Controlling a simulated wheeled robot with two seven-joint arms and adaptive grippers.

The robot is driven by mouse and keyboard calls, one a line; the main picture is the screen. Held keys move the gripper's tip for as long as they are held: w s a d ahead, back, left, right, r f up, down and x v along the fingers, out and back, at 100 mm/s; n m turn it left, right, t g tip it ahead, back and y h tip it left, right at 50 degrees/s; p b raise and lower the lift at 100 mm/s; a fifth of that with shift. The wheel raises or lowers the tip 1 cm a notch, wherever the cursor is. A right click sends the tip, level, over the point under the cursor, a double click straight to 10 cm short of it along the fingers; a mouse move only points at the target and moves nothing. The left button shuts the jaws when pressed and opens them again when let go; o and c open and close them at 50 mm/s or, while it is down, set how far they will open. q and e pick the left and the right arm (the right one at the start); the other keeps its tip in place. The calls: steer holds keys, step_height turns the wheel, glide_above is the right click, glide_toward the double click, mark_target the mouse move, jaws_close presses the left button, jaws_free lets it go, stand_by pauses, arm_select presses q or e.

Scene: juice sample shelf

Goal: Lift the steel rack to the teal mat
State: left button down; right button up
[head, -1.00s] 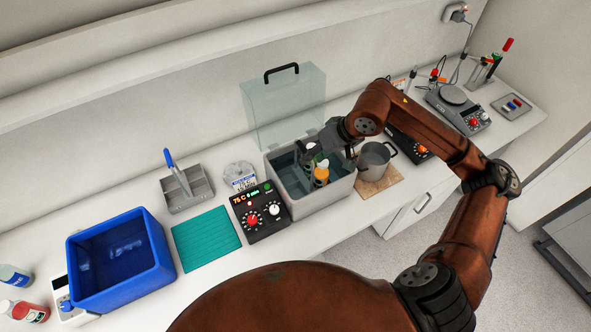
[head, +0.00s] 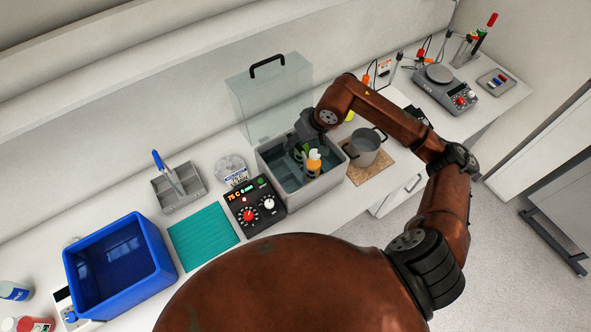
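The teal mat (head: 204,238) lies bare on the bench, left of the water bath's control box. The grey water bath (head: 318,196) stands open and holds bottles, one with an orange body (head: 313,166). I cannot make out the steel rack clearly; the bottles and my gripper cover the inside of the bath. My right gripper (head: 300,150) points down into the bath, just left of the orange bottle. Its fingertips are hidden, so its opening and any hold do not show. My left gripper is not in view.
A clear lid (head: 268,92) stands upright behind the bath. The control box (head: 255,207) sits between bath and mat. A blue bin (head: 118,268) is left of the mat, a grey divided tray (head: 178,189) behind it. A steel pot (head: 364,148) stands right of the bath.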

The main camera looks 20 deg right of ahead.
steer(key=shift+f, duration=0.1)
steer(key=shift+c, duration=0.3)
jaws_close()
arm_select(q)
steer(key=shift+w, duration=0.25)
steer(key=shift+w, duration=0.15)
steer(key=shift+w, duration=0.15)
